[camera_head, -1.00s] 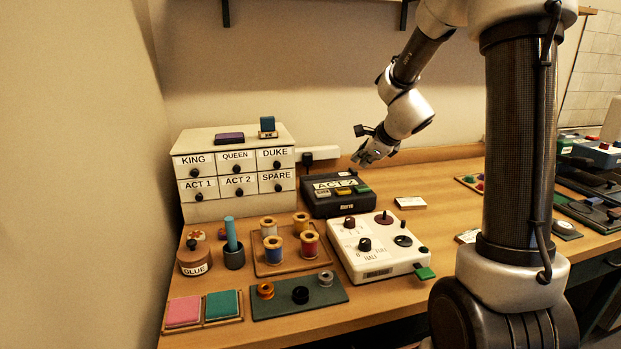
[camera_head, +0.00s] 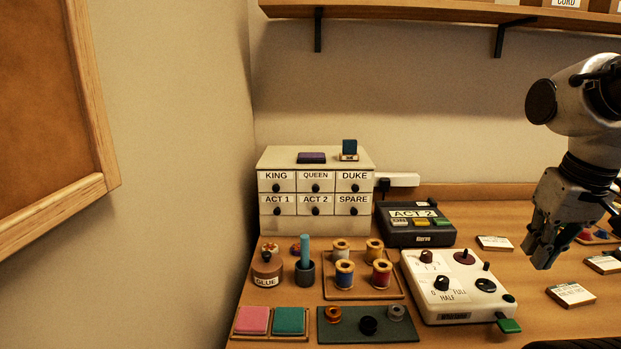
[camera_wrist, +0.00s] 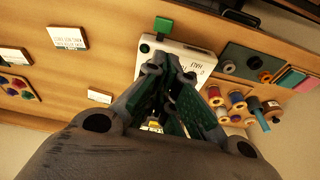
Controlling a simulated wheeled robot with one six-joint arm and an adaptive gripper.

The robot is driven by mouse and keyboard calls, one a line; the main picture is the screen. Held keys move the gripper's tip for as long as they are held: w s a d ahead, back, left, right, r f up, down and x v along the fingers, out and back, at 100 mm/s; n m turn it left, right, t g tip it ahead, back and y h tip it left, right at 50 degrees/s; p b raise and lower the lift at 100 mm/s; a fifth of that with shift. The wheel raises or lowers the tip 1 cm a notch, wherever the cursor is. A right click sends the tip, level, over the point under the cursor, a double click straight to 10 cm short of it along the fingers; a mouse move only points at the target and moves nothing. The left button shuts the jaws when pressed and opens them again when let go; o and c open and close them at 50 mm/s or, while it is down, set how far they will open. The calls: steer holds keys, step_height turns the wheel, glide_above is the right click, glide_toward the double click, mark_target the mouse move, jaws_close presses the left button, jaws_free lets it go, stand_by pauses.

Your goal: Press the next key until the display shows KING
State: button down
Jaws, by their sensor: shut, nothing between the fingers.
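The dark box (camera_head: 418,238) stands on the table against the back, right of the drawer cabinet. Its display (camera_head: 412,213) reads ACT 2. Below the display are a pale key marked ON, a yellow key (camera_head: 421,222) and a green key (camera_head: 442,222); the yellow and green key labels are too small to read. My gripper (camera_head: 542,257) hangs at the right of the head view, pointing down, shut and empty, apart from the box. In the wrist view my gripper (camera_wrist: 174,72) hides most of the box; a small yellow patch shows between its fingers.
A white control panel with knobs (camera_head: 430,300) stands in front of the box, with a green tab at its corner. A drawer cabinet (camera_head: 270,220), a spool tray (camera_head: 340,293) and a glue pot (camera_head: 267,270) are left. Cards (camera_head: 494,243) lie at right.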

steer(key=r, duration=0.1)
steer(key=t, duration=0.1)
steer(key=s+r, duration=0.1)
steer(key=shift+s+a+r+n+t, duration=0.1)
steer(key=shift+a+r+n+t, duration=0.2)
steer(key=shift+a, duration=0.1)
